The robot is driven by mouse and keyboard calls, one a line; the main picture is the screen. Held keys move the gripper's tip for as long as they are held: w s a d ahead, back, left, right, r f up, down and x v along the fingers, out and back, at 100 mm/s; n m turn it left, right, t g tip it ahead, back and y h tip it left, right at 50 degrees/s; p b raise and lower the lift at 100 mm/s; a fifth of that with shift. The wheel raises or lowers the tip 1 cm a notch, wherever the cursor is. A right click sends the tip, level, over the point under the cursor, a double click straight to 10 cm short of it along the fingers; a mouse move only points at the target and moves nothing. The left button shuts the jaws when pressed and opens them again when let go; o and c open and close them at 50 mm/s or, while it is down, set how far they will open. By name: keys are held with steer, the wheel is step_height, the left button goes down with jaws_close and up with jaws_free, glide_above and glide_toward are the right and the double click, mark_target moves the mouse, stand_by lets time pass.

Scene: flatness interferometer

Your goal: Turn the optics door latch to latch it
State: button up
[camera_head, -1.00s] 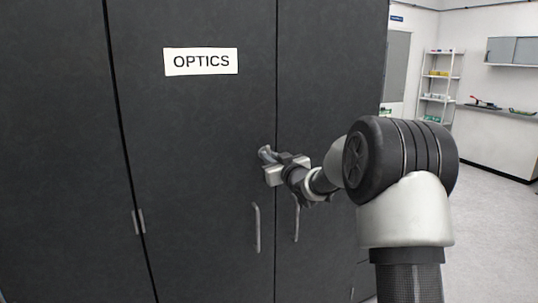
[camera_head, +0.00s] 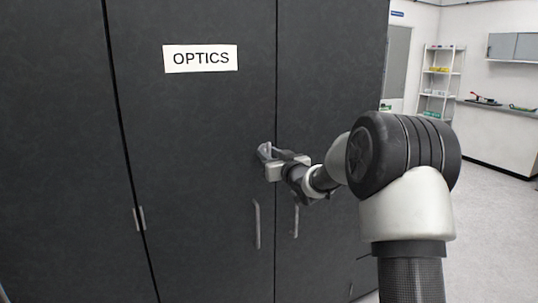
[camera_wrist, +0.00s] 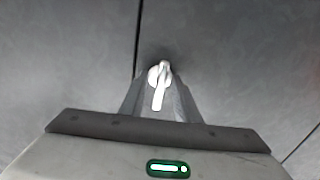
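The optics door (camera_head: 195,130) is a dark cabinet door with a white OPTICS label (camera_head: 201,58), and it looks closed. The latch (camera_wrist: 158,92) is a small pale metal piece beside the door seam in the wrist view, its narrow lever pointing down in the picture. My gripper (camera_wrist: 159,84) is at the latch, with one finger on each side of the lever. Gaps show between the lever and the fingers, so it looks open. In the head view my gripper (camera_head: 265,151) is close to the door near the seam and mostly hides the latch.
Two vertical handles, one on the optics door (camera_head: 257,224) and one on the door to its right (camera_head: 296,220), are below my gripper. A hinge (camera_head: 138,218) is at the left seam. Open floor, a shelf (camera_head: 438,72) and a counter (camera_head: 500,135) lie far right.

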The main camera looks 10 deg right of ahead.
steer(key=v, duration=1.7)
steer(key=shift+s, duration=0.25)
steer(key=shift+d, duration=0.1)
steer(key=shift+r, duration=0.1)
